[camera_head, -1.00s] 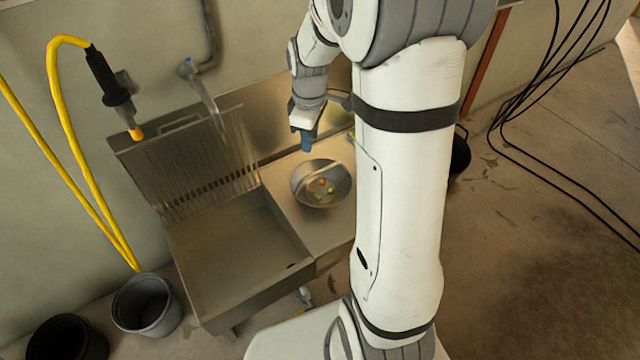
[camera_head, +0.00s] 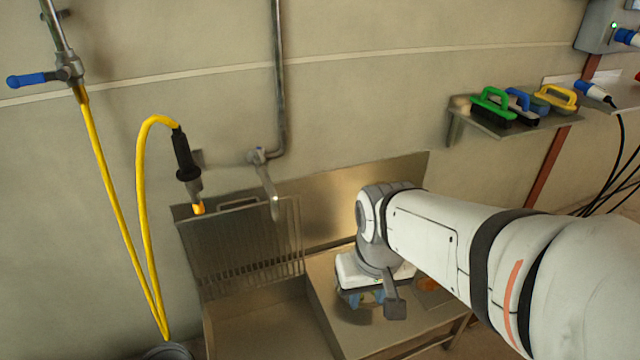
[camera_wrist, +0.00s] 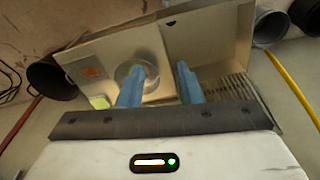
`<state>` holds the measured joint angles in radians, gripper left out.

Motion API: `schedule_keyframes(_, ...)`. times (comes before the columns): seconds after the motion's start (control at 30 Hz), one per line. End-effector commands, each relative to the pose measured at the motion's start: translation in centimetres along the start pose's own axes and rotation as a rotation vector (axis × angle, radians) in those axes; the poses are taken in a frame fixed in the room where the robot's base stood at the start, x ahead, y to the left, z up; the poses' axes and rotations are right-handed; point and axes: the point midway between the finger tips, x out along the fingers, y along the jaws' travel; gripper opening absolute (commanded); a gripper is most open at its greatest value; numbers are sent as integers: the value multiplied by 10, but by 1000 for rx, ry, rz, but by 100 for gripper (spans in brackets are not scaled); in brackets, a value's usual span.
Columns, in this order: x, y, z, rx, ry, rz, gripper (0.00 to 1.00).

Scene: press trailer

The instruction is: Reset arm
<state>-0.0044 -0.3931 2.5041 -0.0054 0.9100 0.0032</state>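My gripper (camera_head: 362,298) hangs over the metal counter beside the sink, pointing down, with my white arm coming in from the right. In the wrist view my gripper (camera_wrist: 157,70) shows two blue fingers spread apart with nothing between them; it is open and empty. Beyond the fingers, a round metal bowl (camera_wrist: 141,68) stands on the counter (camera_wrist: 105,52), partly covered by the left finger. The bowl is hidden behind my arm in the head view. Its contents are too blurred to tell.
The sink basin (camera_head: 262,325) with a ribbed rack (camera_head: 250,245) is left of my gripper. A yellow hose (camera_head: 140,200) and a tap (camera_head: 265,172) are on the wall. A shelf (camera_head: 510,128) with brushes is at right. A dark bucket (camera_wrist: 50,78) stands beside the counter.

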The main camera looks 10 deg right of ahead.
Motion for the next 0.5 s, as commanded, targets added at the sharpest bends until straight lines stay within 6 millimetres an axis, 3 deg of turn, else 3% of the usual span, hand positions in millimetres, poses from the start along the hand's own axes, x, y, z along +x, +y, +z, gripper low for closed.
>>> schedule_keyframes(0.17, -23, 0, -4, -4, 11, -1, 32)
schedule_keyframes(0.27, -49, 0, -9, -9, 24, -2, 32)
schedule_keyframes(0.5, -136, -2, -24, -24, 74, -6, 32)
